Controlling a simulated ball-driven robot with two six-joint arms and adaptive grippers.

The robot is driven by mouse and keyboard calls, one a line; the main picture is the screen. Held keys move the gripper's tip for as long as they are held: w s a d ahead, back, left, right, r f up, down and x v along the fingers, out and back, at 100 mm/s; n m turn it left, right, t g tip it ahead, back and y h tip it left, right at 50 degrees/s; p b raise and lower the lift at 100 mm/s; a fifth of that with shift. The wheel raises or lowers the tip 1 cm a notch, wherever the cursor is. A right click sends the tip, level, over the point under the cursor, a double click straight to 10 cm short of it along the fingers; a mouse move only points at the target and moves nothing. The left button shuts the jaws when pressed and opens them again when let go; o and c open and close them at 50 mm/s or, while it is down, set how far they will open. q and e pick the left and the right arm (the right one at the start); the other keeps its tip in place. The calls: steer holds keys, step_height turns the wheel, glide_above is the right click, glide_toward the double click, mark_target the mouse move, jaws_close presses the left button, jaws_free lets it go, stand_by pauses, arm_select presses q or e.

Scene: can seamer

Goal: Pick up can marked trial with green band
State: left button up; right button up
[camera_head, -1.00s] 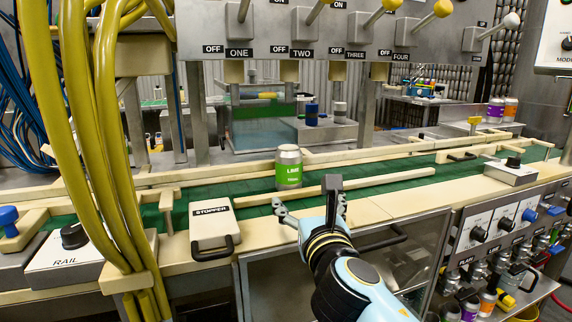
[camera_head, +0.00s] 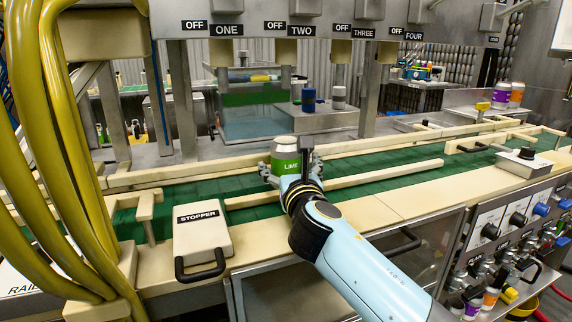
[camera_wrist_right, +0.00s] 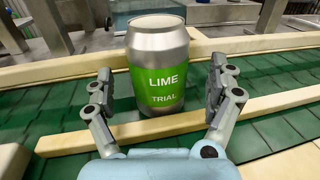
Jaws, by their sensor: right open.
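The can with the green band (camera_head: 284,160) stands upright on the green conveyor belt (camera_head: 195,195). In the right wrist view the can (camera_wrist_right: 159,72) shows a silver top and a band that reads LIME and TRIAL. My right gripper (camera_head: 289,170) is at the can, coming from the near side. In the right wrist view my right gripper (camera_wrist_right: 166,92) is open, with one finger to each side of the can's lower half and a gap on both sides. My left gripper is not in view.
A pale guide rail (camera_head: 375,171) runs along the belt, near the can. A box labelled STOPPER (camera_head: 202,228) sits at front left. Thick yellow hoses (camera_head: 60,150) hang at left. Purple and orange cans (camera_head: 508,94) stand at back right.

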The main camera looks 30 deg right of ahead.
mark_target(286, 161)
steer(key=x, duration=0.3)
steer(key=shift+w, duration=0.3)
steer(key=shift+s, duration=0.1)
steer(key=shift+c, duration=0.5)
steer(key=c, duration=1.3)
steer(key=shift+c, duration=0.8)
steer(key=shift+r, duration=0.1)
